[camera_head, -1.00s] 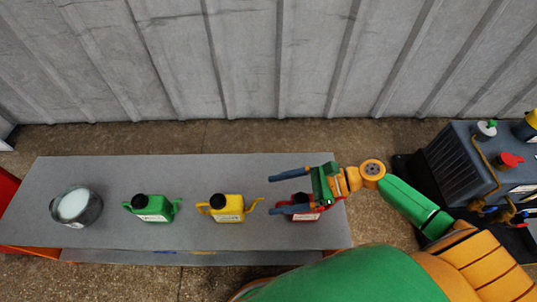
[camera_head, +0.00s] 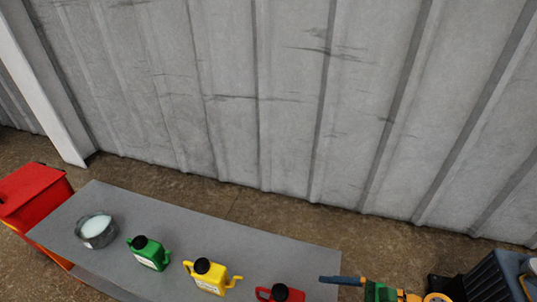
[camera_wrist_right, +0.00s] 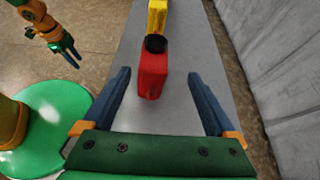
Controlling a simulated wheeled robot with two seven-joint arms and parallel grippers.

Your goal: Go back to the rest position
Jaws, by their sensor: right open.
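My right gripper (camera_wrist_right: 160,73) is open and empty in the right wrist view. The red can (camera_wrist_right: 152,75) with a black cap stands upright on the grey table, ahead of the spread fingers and apart from them. In the head view the right gripper (camera_head: 343,281) is partly cut off at the bottom edge, to the right of the red can (camera_head: 280,294). My left gripper (camera_wrist_right: 68,48) shows small at the upper left of the right wrist view, away from the table; its finger gap is unclear.
The grey table (camera_head: 225,232) also bears a yellow can (camera_head: 208,277), a green can (camera_head: 150,254) and a round metal pot (camera_head: 97,231) with white contents. A red bin (camera_head: 35,198) stands left. Dark equipment (camera_head: 490,280) is at lower right. A corrugated wall rises behind.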

